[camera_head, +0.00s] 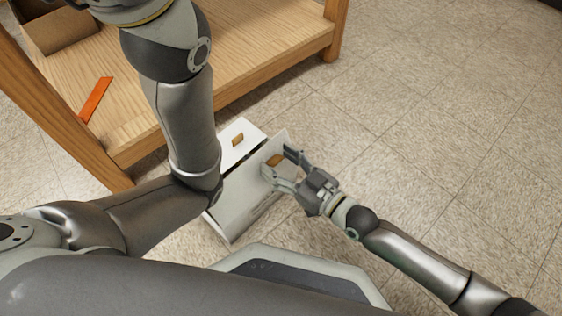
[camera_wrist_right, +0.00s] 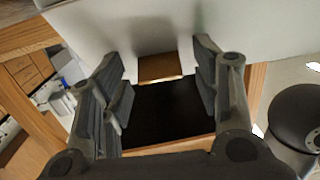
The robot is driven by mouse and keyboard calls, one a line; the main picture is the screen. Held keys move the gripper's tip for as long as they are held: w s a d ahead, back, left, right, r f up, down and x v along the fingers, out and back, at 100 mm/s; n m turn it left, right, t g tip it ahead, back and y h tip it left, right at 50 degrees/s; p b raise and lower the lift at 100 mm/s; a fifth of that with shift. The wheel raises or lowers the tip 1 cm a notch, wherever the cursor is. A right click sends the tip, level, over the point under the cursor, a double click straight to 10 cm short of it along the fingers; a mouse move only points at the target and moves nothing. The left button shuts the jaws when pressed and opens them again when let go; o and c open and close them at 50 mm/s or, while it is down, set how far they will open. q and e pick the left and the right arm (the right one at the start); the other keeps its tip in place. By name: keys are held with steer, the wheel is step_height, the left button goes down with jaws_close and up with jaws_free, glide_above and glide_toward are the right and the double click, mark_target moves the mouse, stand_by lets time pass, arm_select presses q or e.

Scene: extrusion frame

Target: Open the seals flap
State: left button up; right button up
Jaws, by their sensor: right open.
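A white box-like unit with flat panels stands low beside the wooden bench. Its nearer white panel (camera_head: 240,207) carries a small wooden handle (camera_head: 274,159); a marking on it is too small to read. A second wooden handle (camera_head: 237,140) sits on the farther white panel (camera_head: 231,153). My right gripper (camera_head: 280,162) is open at the nearer handle. In the right wrist view the handle (camera_wrist_right: 160,67) projects from a white panel (camera_wrist_right: 170,30), ahead of and between the spread fingers (camera_wrist_right: 160,85), with gaps on both sides. My left gripper is outside the head view.
The wooden bench (camera_head: 235,62) fills the upper left, with an orange strip (camera_head: 96,99) and a brown box (camera_head: 65,32) on it. My left arm crosses in front of the bench and hides part of the white unit's left side. Tiled floor (camera_head: 430,120) is clear on the right.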

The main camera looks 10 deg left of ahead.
steer(key=v, duration=1.2)
stand_by(0.4)
